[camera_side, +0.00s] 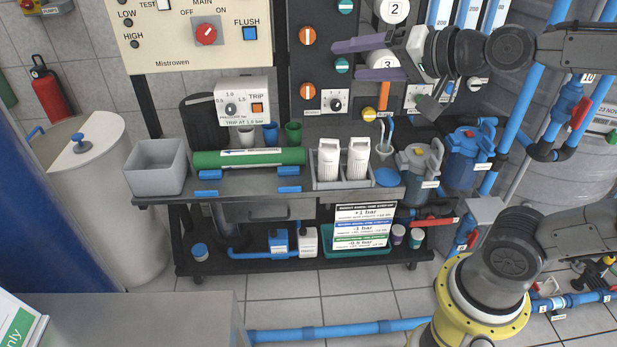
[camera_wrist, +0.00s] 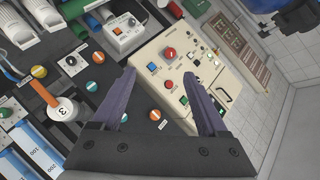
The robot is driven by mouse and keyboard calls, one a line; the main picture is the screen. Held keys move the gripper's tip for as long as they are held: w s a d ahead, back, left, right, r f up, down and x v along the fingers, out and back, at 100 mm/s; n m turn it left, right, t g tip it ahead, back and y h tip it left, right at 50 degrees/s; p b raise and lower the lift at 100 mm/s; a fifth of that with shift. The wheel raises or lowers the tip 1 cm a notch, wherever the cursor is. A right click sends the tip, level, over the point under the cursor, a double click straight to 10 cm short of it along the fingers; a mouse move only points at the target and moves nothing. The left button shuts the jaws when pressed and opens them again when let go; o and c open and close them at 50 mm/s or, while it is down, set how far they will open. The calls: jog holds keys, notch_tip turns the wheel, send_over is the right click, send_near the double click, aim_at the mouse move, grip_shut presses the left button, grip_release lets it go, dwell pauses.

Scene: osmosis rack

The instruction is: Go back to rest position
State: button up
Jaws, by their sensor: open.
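My gripper (camera_side: 358,58) is at the upper right of the side view, in front of the dark valve panel (camera_side: 322,80). Its two purple fingers are spread apart with nothing between them. In the wrist view my gripper (camera_wrist: 162,98) is also open and empty. Beyond its fingers the wrist view shows the cream control panel (camera_wrist: 172,75) with a red knob. The same control panel (camera_side: 190,45) is at the upper left of the side view. No marked rest position shows.
A white tank (camera_side: 100,200) stands at left. Orange and teal knobs and blue pipes are close to my gripper.

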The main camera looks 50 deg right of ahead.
jog(key=s+f+n+g, duration=0.8)
jog(key=s+f+n, duration=0.2)
jog(key=s, duration=0.5)
notch_tip(320, 180, down, 3)
jog(key=shift+s+r, duration=0.1)
jog(key=shift+s, duration=0.2)
jog(key=shift+d, duration=0.1)
dwell(0.5)
